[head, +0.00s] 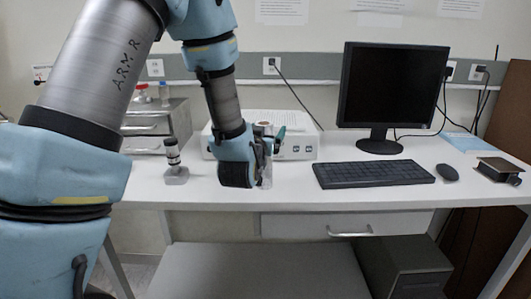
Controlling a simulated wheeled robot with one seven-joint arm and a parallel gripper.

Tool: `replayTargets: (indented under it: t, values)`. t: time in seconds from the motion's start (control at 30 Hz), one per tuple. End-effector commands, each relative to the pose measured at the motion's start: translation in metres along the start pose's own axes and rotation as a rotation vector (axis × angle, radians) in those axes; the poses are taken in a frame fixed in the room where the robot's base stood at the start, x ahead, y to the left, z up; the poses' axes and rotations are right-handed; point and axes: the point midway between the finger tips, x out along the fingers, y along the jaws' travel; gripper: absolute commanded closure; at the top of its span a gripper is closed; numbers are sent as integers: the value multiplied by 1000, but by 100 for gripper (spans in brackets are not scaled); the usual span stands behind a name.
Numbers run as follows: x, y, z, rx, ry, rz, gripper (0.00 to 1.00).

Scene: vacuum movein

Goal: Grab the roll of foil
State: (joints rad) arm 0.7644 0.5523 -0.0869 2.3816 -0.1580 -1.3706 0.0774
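My gripper (266,178) hangs at the front of the white desk, left of the keyboard, with its fingers pointing down. The wrist hides most of the space between the fingers, so I cannot tell whether they are open or shut. A small pale, round-topped thing (263,128) shows just behind the wrist, in front of or on the white box. It may be the roll of foil, but it is partly hidden and too small to be sure. A teal thing (281,134) stands beside it.
A white box-shaped device (303,147) stands behind my gripper. A small black and silver instrument (174,161) stands to the left, before grey drawers (157,119). The keyboard (374,174), monitor (392,88) and mouse (447,173) are to the right. The desk front (290,191) is clear.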

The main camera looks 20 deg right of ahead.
Motion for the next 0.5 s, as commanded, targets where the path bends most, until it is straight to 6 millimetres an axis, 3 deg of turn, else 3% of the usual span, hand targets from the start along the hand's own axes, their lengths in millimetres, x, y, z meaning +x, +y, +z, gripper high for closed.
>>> replayTargets:
  t: [0.1,0.5]
  values:
    - [0,0,0,0,0,0,6]
    - [0,0,0,0,0,0,51]
